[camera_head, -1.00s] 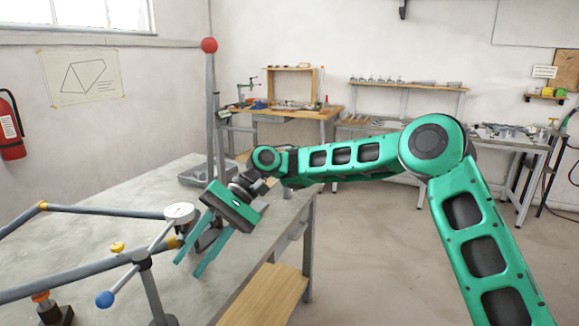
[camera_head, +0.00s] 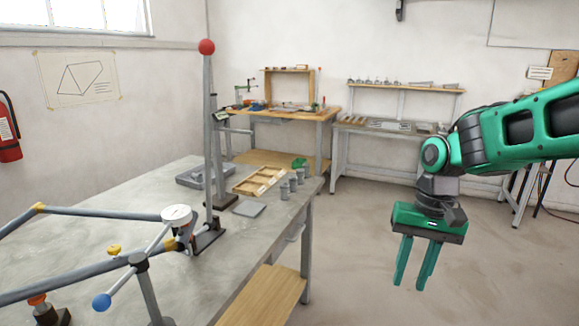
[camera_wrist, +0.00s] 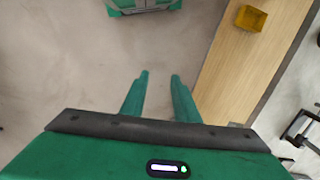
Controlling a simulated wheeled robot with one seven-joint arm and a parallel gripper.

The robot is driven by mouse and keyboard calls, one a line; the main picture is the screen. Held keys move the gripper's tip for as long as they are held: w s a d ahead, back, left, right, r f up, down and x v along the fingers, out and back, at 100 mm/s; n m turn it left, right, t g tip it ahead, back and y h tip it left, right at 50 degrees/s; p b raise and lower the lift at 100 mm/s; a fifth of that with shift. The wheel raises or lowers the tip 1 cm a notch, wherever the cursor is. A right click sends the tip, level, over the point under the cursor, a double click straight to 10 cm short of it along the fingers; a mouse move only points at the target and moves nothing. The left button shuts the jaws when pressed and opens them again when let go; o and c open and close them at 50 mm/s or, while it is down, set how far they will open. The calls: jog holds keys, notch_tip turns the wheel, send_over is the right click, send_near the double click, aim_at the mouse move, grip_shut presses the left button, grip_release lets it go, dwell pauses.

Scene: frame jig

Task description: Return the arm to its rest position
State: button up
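My gripper (camera_head: 412,262) hangs on the right side of the head view, over the bare floor and clear of the workbench. Its two green fingers point down and stand apart with nothing between them. In the wrist view, my gripper (camera_wrist: 158,78) also shows its fingers apart and empty. My arm reaches in from the right edge of the head view.
The grey workbench (camera_head: 140,190) carries the frame jig (camera_head: 105,217), a post with a red ball (camera_head: 207,47), a wooden tray (camera_head: 259,180) and several grey cylinders. A wooden lower shelf (camera_head: 262,295) juts out below. Floor between bench and arm is free.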

jog(key=s+d+f+m+t+h, duration=0.1)
jog(key=s+d+m, duration=0.2)
jog(key=s+d, duration=1.2)
jog(key=s, duration=0.4)
jog(key=shift+s+d+f, duration=0.15)
jog(key=shift+d+f, duration=0.25)
jog(key=shift+w+f, duration=0.25)
jog(key=shift+w, duration=0.4)
